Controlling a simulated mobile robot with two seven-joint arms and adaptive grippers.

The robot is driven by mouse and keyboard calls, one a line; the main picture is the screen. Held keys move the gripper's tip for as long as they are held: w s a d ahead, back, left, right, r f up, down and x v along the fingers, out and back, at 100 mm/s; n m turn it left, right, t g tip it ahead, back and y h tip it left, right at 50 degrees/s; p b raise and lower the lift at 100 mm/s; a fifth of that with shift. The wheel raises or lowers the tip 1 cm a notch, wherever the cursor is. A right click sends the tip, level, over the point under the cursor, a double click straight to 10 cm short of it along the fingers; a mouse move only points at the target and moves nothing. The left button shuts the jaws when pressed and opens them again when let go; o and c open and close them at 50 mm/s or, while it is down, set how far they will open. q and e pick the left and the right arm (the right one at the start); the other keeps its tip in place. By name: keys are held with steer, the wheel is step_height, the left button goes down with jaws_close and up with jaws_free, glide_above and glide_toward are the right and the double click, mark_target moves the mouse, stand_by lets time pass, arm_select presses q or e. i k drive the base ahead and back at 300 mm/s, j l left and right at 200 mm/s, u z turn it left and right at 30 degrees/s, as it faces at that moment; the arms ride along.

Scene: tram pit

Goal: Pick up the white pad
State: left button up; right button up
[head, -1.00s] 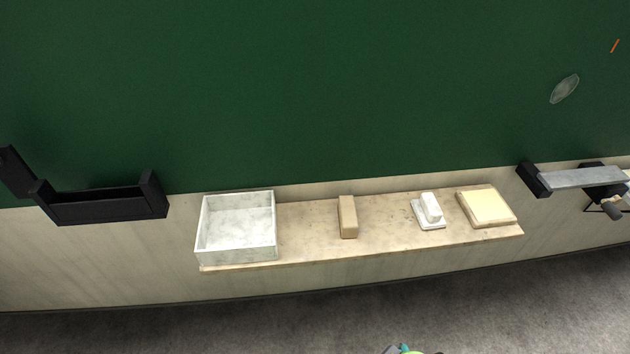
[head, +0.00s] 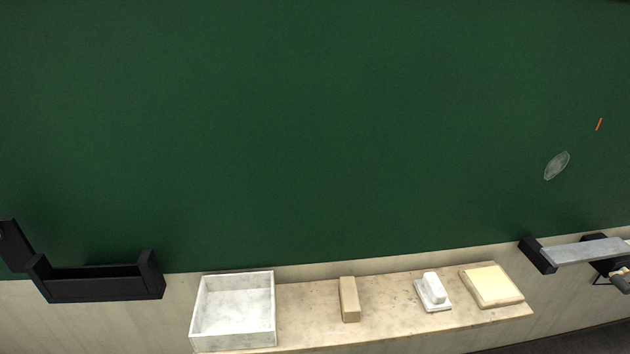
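The white pad (head: 434,288) is a small white block. It sits on a thin white base plate (head: 442,307) on the pale shelf (head: 390,307), right of the middle. A tan block (head: 349,299) lies to its left and a cream square pad on a tan base (head: 491,284) lies to its right, both apart from it.
A white marble-look tray (head: 234,343) stands open at the shelf's left end. Black holders stick out at the left (head: 105,289) and right (head: 538,256), the right one with a grey bar (head: 586,250). The shelf is bare between the tan block and white pad.

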mark_target(431, 293)
steer(key=z, duration=1.3)
